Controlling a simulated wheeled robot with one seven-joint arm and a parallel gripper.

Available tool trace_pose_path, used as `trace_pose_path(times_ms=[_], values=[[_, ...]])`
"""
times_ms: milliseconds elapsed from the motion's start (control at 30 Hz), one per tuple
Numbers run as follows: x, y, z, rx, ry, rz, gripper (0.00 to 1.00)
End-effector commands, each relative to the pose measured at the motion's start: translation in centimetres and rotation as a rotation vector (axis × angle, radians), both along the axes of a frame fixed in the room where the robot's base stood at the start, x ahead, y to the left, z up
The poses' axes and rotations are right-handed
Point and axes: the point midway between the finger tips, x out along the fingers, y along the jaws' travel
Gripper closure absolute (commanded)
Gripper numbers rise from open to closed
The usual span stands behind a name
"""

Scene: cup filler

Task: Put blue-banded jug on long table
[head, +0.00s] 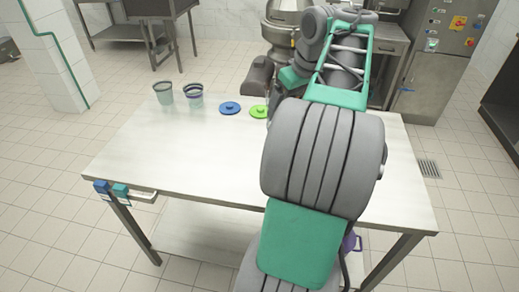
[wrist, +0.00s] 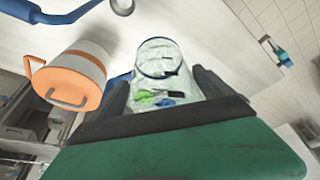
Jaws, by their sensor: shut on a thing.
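My gripper (wrist: 158,85) is shut on a pale jug with a blue rim (wrist: 166,48), which I take to be the blue-banded jug. A blue handle piece (wrist: 120,79) shows on its left. Small green and blue patches show on its lower part; I cannot tell what they are. In the head view my arm hides my gripper and the jug. The long table (head: 165,155) has a pale top and dark legs. I cannot tell whether the jug touches it.
An orange-banded jug (wrist: 73,72) is left of the held jug. Two cups (head: 163,93) (head: 196,96), a blue lid (head: 230,108) and a green lid (head: 258,112) sit at the table's back. Its front left is clear. A steel machine (head: 285,25) stands behind.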

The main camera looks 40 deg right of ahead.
Motion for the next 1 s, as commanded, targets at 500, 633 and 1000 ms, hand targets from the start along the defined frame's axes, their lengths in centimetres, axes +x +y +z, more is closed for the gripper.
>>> trace_pose_path(times_ms=[500,633,1000], values=[[6.3,0.2,-7.4,0.003,0.003,0.005,0.53],[9.8,0.2,-9.3,0.004,0.004,0.003,0.53],[14.0,0.1,-14.5,0.002,0.002,-0.001,0.53]])
